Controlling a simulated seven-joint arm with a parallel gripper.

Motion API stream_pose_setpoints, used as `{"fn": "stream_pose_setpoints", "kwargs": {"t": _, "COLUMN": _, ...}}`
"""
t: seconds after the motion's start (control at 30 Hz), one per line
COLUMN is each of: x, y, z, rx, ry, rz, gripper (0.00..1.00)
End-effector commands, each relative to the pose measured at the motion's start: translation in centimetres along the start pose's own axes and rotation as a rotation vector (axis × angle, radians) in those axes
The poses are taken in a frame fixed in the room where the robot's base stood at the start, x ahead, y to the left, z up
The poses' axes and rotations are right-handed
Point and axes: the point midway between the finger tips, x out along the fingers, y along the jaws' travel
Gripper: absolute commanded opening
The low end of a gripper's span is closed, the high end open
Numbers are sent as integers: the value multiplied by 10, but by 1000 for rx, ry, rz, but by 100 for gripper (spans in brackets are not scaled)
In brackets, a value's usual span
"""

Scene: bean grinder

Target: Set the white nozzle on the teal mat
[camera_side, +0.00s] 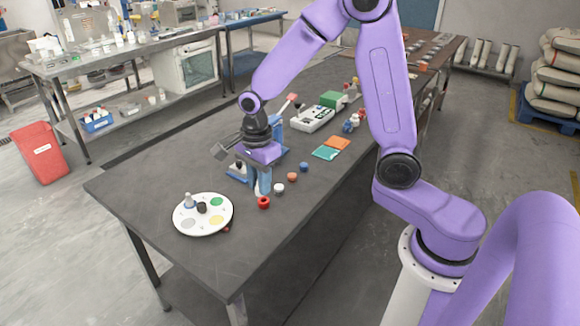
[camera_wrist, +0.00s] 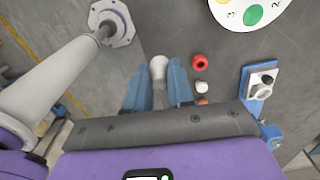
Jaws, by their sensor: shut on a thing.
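My gripper (camera_wrist: 159,84) points down over the dark table and is shut on the white nozzle (camera_wrist: 159,68), a pale rounded piece between the blue fingers. In the side view my gripper (camera_side: 263,183) is near the table's front edge, right of the round white plate; the nozzle shows only as a pale bit by the fingers. Whether its lower end touches the table, I cannot tell. The teal mat (camera_side: 325,153) lies flat to the right and farther back, with nothing on it. It does not show in the wrist view.
An orange mat (camera_side: 338,142) adjoins the teal one. A red ring (camera_side: 264,202), a white piece (camera_side: 279,188) and other small parts lie beside my gripper. The round white plate (camera_side: 183,222) holds small pieces. A white-grey device (camera_side: 312,119) stands behind the mats.

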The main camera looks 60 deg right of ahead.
Motion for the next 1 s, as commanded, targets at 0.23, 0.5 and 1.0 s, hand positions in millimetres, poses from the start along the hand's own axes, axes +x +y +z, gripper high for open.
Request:
{"fn": "stream_pose_setpoints", "kwargs": {"t": 0.23, "x": 2, "y": -32, "z": -76, "rx": 345, "ry": 0, "rz": 1, "gripper": 0}}
{"fn": "stream_pose_setpoints", "kwargs": {"t": 0.5, "x": 6, "y": -43, "z": -175, "rx": 752, "ry": 0, "rz": 0, "gripper": 0}}
{"fn": "stream_pose_setpoints", "kwargs": {"t": 1.0, "x": 12, "y": 3, "z": -335, "rx": 1401, "ry": 0, "rz": 0, "gripper": 0}}
